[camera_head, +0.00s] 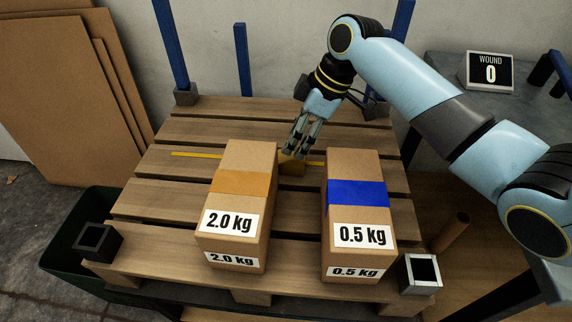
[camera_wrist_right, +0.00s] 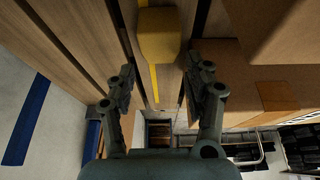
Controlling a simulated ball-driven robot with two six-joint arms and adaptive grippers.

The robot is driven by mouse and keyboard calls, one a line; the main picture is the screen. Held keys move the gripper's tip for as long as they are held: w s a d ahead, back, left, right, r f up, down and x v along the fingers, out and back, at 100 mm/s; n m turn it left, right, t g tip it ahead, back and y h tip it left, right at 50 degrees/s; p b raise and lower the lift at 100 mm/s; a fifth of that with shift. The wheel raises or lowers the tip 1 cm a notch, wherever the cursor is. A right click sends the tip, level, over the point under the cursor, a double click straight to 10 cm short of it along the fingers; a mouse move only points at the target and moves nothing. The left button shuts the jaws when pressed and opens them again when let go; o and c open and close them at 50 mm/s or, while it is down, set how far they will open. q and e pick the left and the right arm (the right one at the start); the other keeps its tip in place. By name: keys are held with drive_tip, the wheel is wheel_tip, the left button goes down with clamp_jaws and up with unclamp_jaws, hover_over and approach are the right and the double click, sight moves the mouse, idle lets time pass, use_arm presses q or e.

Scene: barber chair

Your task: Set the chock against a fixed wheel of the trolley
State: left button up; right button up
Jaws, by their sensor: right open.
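A small yellow block (camera_head: 292,166), perhaps the chock, sits on a slatted wooden platform (camera_head: 185,131) behind and between two boxes. My right gripper (camera_head: 301,150) points down just above and behind it, open. In the right wrist view the yellow block (camera_wrist_right: 160,34) lies just beyond the gap between the open fingertips (camera_wrist_right: 161,72), with nothing held between them. A thin yellow strip runs across the slats beneath the block. No trolley wheel shows in either view. My left gripper is out of view.
A 2.0 kg box (camera_head: 246,170) with orange tape and a 0.5 kg box (camera_head: 352,170) with blue tape stand close in front. Blue posts (camera_head: 243,60) rise at the platform's rear. Cardboard sheets (camera_head: 65,100) lean at left. A "WOUND 0" sign (camera_head: 489,72) stands at right.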

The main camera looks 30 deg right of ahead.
sight(282, 159)
drive_tip(key=b+x, duration=0.2)
drive_tip(key=x, duration=0.4)
drive_tip(key=shift+s+d+f, duration=0.15)
drive_tip(key=shift+f, duration=0.1)
drive_tip(key=shift+r, duration=0.1)
drive_tip(key=shift+r, duration=0.1)
clamp_jaws()
